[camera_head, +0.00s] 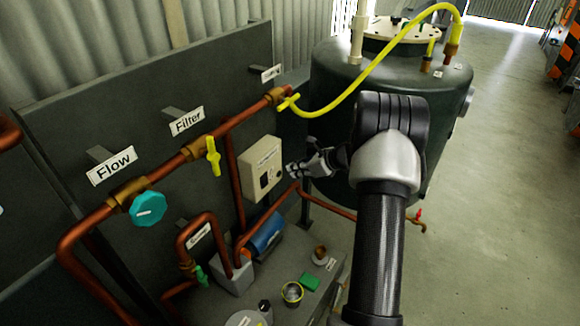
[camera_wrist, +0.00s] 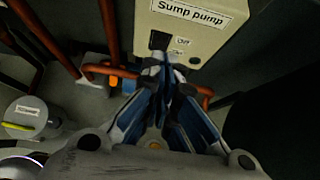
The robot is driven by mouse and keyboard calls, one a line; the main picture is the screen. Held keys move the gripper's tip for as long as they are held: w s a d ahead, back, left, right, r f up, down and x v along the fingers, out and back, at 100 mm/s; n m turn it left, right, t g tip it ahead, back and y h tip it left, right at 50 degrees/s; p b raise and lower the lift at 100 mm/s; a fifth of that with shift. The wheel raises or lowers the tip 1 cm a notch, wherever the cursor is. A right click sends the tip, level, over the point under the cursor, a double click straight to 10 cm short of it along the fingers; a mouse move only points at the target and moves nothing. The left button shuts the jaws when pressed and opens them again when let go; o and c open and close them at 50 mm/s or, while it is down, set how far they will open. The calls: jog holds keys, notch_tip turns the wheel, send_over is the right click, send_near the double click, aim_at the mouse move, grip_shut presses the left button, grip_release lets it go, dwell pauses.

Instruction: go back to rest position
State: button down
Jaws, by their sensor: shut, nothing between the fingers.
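My gripper (camera_head: 293,170) is in front of the cream Sump pump box (camera_head: 262,168) in the head view, close to its right side. In the wrist view, my gripper (camera_wrist: 160,68) is shut and empty, with its fingertips together just below the box (camera_wrist: 195,28). A dark switch shows on the box face, right by the fingertips. I cannot tell whether the fingertips touch the box. My arm reaches up from the bottom of the head view and bends left toward the panel.
A dark tank (camera_head: 335,85) with a yellow hose (camera_head: 385,60) stands behind my arm. Copper pipes, a teal knob (camera_head: 148,209) and a yellow valve handle (camera_head: 213,156) line the panel at left. A copper pipe (camera_wrist: 100,70) runs below the box. Floor (camera_head: 490,200) at right is clear.

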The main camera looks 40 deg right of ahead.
jog(key=s+a+r+n+g+y, duration=0.15)
jog(key=s+a+r+n, duration=0.25)
jog(key=a+r+n, duration=0.6)
jog(key=s+a+r+n+g, duration=0.4)
jog(key=a+r, duration=0.3)
jog(key=a, duration=0.8)
jog(key=s+a+r+n+h, duration=0.1)
jog(key=s+a+r+n, duration=0.1)
jog(key=s+a+n, duration=0.4)
jog(key=s+a+r+n+h, duration=0.2)
jog(key=s+n, duration=0.2)
jog(key=s, duration=0.4)
jog(key=s+f+n+h, duration=0.1)
jog(key=s+n+h, duration=0.1)
jog(key=s+n, duration=0.6)
jog(key=shift+s, duration=1.4)
jog(key=shift+a, duration=0.1)
